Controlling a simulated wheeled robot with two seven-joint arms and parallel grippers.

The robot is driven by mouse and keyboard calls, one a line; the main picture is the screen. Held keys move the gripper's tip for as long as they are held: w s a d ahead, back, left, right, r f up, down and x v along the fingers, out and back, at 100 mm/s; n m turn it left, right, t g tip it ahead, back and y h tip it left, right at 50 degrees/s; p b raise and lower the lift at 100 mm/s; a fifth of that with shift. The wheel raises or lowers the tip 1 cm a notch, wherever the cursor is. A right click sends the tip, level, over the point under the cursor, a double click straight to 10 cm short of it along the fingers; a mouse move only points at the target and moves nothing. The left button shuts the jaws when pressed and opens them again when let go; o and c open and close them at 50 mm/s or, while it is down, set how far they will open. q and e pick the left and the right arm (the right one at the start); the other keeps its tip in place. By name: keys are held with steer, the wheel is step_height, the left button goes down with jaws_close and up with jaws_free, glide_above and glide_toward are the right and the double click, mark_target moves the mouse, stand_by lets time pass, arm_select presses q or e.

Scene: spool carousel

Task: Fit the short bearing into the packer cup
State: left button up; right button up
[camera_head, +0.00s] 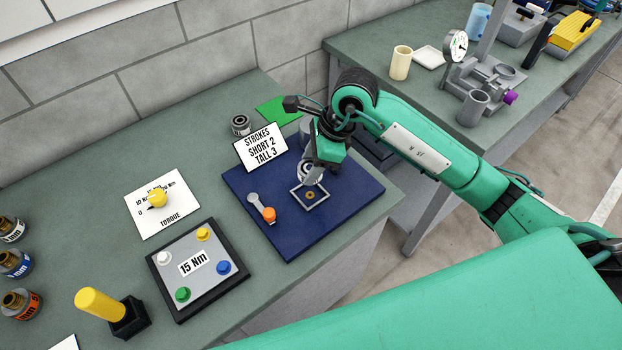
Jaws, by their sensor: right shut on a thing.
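My right gripper (317,166) reaches in from the right over the blue packer base plate (295,222). It is shut on a silver ring-shaped part, which looks like a bearing (307,173) and is partly hidden by the fingers. Just in front of and below it, a grey square frame (296,204) with a small brass-coloured ring (310,196) inside sits on the plate. I cannot tell whether the bearing touches anything below it. A similar dark-and-silver bearing (240,125) stands behind the white strokes sign (261,147). My left gripper is not in view.
A lever with an orange knob (269,215) lies on the plate. A green mat (277,112) lies behind. On the left are the torque card (160,212), a 15 Nm button panel (193,263) and a yellow handle (98,304). A second bench (385,45) stands back right.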

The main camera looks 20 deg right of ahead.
step_height(320, 180, down, 4)
steer(key=shift+r+p, duration=0.1)
steer(key=shift+p, duration=0.2)
step_height(320, 180, down, 3)
steer(key=shift+f+p, duration=0.1)
steer(key=shift+p, duration=0.35)
steer(key=shift+f, duration=0.2)
steer(key=shift+f, duration=0.1)
steer(key=o, duration=1.2)
steer(key=shift+c, duration=0.2)
